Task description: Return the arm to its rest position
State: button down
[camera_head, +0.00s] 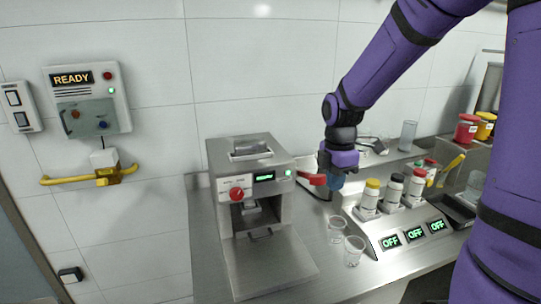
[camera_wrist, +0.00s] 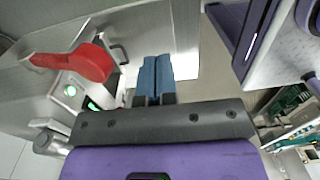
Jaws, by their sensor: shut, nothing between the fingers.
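My gripper (camera_head: 336,182) is at the end of my purple arm, above the counter and just right of the steel mill. In the wrist view my gripper (camera_wrist: 156,62) shows its two blue fingers pressed together with nothing between them. The colloid mill (camera_head: 262,215) stands on the counter with a red knob (camera_head: 237,194) and a green-lit display. A red lever (camera_head: 311,178) sticks out of its right side, close to my fingers. The red lever also shows at the left of the wrist view (camera_wrist: 82,62), apart from the fingers.
A sloped unit (camera_head: 412,228) with three capped bottles and several OFF displays stands to the right. Two clear cups (camera_head: 354,251) sit in front of it. A tall clear glass (camera_head: 407,136) and red and yellow jars (camera_head: 467,128) stand further back. A READY panel (camera_head: 88,98) hangs on the wall.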

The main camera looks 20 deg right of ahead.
jog(key=s+a+r+m+t, duration=0.1)
jog(key=s+r+m+t, duration=0.1)
jog(key=s+r+m, duration=0.5)
jog(key=s+a+r+m+t, duration=0.2)
jog(key=s+r+m+t, duration=0.1)
jog(key=s+r+m, duration=0.5)
jog(key=s+m, duration=0.3)
jog(key=s, duration=0.1)
jog(key=shift+s+a+r+t, duration=0.15)
jog(key=shift+a+r+t, duration=0.05)
jog(key=shift+a+t, duration=0.1)
